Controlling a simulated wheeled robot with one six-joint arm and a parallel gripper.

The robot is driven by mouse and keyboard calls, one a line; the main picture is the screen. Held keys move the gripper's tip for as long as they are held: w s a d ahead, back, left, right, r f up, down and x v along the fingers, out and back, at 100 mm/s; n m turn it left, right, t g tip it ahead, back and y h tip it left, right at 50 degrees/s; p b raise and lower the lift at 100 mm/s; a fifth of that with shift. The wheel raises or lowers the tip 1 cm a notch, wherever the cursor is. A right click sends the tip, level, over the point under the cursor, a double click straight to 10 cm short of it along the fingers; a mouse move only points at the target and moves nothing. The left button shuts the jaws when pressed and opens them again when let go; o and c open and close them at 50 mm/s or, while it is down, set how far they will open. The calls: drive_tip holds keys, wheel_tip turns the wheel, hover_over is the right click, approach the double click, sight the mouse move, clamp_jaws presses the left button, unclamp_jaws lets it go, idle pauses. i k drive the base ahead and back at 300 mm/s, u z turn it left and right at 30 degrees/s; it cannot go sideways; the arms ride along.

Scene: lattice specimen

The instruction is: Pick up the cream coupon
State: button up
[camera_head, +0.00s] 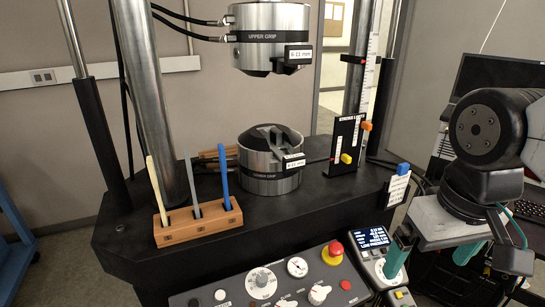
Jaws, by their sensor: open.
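The cream coupon (155,188) is a thin, flat strip standing in the left slot of a wooden block (199,229). It leans a little to the left, and its lower end is hidden in the slot. A grey coupon (193,187) and a blue coupon (224,177) stand in the same block to its right. My gripper (432,256) is at the right, far from the block, with its teal fingers apart and nothing seen between them.
A test frame stands on a black table, with an upper grip (268,22), a lower grip (262,184) and a thick steel column (148,90) behind the block. A control panel (235,290) with a red button (333,249) lies in front. The table left of the block is clear.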

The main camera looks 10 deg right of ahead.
sight(150, 162)
drive_tip(key=z, duration=0.75)
drive_tip(key=k, duration=1.15)
drive_tip(key=u, duration=1.2)
drive_tip(key=i, duration=0.5)
drive_tip(key=u, duration=0.05)
